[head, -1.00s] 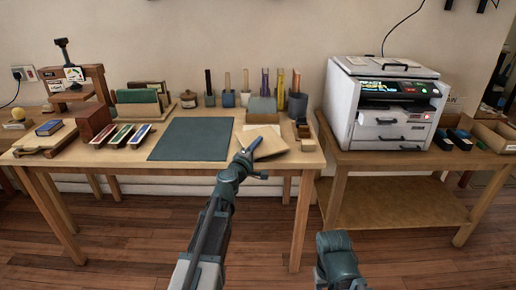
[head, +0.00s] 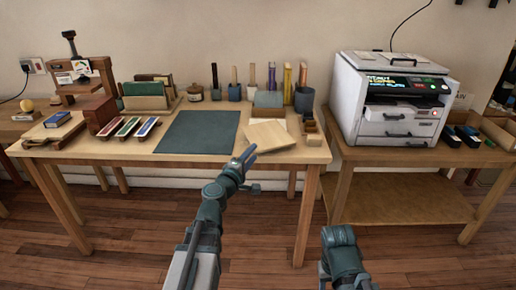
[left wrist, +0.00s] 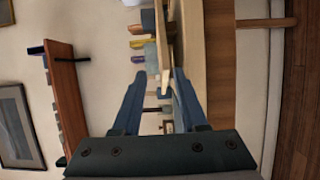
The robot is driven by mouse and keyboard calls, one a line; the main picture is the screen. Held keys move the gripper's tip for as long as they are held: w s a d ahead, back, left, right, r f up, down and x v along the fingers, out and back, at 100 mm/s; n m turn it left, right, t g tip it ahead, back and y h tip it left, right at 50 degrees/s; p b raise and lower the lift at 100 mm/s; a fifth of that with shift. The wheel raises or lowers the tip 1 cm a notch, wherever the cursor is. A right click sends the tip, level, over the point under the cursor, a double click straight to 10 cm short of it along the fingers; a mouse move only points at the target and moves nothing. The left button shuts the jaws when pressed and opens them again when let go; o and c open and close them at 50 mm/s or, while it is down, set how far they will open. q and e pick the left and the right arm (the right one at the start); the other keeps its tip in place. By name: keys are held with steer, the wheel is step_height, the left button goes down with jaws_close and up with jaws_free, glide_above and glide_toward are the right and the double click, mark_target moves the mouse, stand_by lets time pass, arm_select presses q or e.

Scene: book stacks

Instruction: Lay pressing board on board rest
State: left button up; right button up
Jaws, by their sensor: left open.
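The pressing board appears to be the pale, flat wooden board (head: 268,134) at the right part of the work table. It lies almost flat, and its near edge faces me. What is beneath it is mostly hidden, so I cannot tell the board rest apart from it. My left gripper (head: 246,158) is open and empty at the table's front edge, just in front and left of the board, apart from it. In the left wrist view its two fingers (left wrist: 157,85) are spread, with a pale wooden edge (left wrist: 162,45) beyond them. My right gripper is not visible; only part of that arm shows.
A dark green mat (head: 198,132) lies left of the board on the work table (head: 85,150). Pots with tools (head: 234,91) stand behind, and small wooden blocks (head: 310,125) stand to the right. A white machine (head: 390,105) is on the right-hand table.

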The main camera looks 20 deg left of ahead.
arm_select(q)
steer(key=shift+s+a, duration=0.1)
steer(key=shift+s, duration=0.85)
steer(key=s+d+f+m+g+h, duration=0.35)
steer(key=d+f+m, duration=0.2)
steer(key=d, duration=0.55)
steer(key=s+d+f+m+g+h, duration=0.3)
steer(key=d+f+m+g, duration=0.3)
steer(key=d, duration=0.4)
steer(key=s+d+f+m+g+y, duration=0.35)
steer(key=s+f+m+g, duration=0.2)
steer(key=s+f, duration=0.2)
steer(key=s+a+f+m+g+y, duration=0.3)
steer(key=s+a+y, duration=0.2)
steer(key=s, duration=0.5)
steer(key=shift+y, duration=0.8)
